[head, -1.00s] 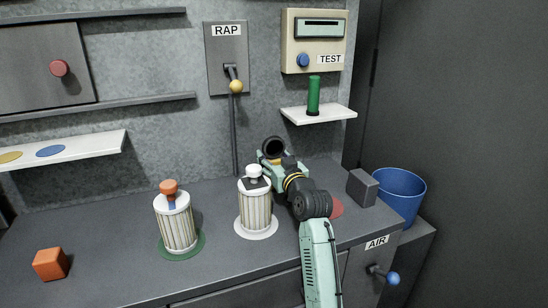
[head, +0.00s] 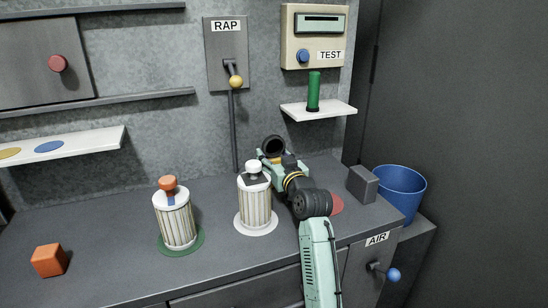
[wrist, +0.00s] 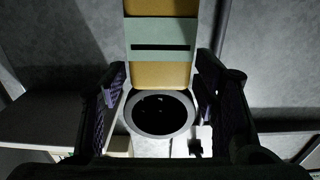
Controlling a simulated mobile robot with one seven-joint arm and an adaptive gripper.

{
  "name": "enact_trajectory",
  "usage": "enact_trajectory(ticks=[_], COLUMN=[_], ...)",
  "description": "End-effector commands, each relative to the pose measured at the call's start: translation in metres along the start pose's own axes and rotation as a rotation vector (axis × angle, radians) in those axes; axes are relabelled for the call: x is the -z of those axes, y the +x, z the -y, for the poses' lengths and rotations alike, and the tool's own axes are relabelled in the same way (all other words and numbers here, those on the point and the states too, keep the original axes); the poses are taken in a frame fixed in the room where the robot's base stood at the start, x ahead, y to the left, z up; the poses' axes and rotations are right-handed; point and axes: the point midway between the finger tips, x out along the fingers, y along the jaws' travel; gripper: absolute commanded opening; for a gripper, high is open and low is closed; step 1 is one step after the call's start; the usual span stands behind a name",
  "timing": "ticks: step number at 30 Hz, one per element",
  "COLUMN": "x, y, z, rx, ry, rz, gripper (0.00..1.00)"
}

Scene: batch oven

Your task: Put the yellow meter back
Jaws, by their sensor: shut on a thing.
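My gripper (head: 271,153) is at the back of the bench, close to the wall, right of the white-topped canister. The yellow meter (wrist: 160,75) shows in the wrist view between the two dark fingers of my gripper (wrist: 160,92). It has a yellow face, a pale green band with a dark slot, and a round dark opening with a grey rim below. Its upper end runs out of the picture. My gripper is shut on it.
The white-topped canister (head: 255,205) stands just left of my arm, and an orange-topped canister (head: 177,222) farther left. A grey block (head: 362,184) and blue bin (head: 399,193) are right. Above are a white shelf (head: 337,109) with a green cylinder (head: 314,92) and the TEST box (head: 300,38).

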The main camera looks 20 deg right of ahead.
Motion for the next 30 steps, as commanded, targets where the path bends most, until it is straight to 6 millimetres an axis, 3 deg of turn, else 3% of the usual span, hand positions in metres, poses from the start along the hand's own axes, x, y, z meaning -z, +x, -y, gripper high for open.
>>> enact_trajectory(ticks=[5, 6, 15, 25, 30], x=[-0.003, -0.002, -0.002, -0.002, 0.016], y=[0.0, 0.0, 0.0, 0.0, 0.001], z=[0.0, 0.0, 0.0, 0.0, 0.001], rx=[0.0, 0.0, 0.0, 0.0, 0.002], ry=[0.0, 0.0, 0.0, 0.0, -0.003], rz=[-0.001, -0.001, 0.0, 0.001, -0.003], gripper=[0.23, 0.57, 0.77, 0.79, 0.79])
